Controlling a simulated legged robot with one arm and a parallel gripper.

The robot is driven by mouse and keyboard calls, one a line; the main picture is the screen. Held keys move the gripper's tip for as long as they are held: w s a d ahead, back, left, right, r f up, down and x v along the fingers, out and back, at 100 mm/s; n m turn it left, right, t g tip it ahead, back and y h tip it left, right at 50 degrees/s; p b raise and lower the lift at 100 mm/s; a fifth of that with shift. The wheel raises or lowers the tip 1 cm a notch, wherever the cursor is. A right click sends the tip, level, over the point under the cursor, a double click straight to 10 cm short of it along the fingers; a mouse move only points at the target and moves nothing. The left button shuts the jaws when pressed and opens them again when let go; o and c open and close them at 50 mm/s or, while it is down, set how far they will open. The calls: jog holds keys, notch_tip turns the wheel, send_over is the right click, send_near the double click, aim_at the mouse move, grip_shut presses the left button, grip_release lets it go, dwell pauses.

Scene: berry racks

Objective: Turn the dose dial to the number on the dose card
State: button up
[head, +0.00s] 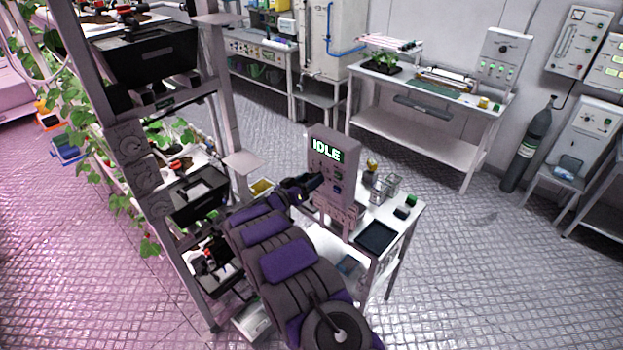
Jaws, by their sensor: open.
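A grey control box (347,172) stands upright on a small white bench (403,232), its screen (328,150) reading IDLE in green. Small controls sit on its face below the screen, too small to tell which is the dose dial. I cannot make out a dose card or its number. My gripper (314,184) is dark and open at the end of my purple and black arm. It is in front of the lower left part of the box face and hides some of it. I cannot tell whether it touches the box.
A black tray (376,237) and small containers (386,188) are on the bench beside the box. A tall rack with black planters (150,70) stands close on the left. A gas cylinder (527,150) is at the right. The tiled floor (470,270) is clear at the right front.

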jog(key=shift+w, duration=0.35)
jog(key=shift+d, duration=0.15)
jog(key=shift+d, duration=0.2)
jog(key=c, duration=1.1)
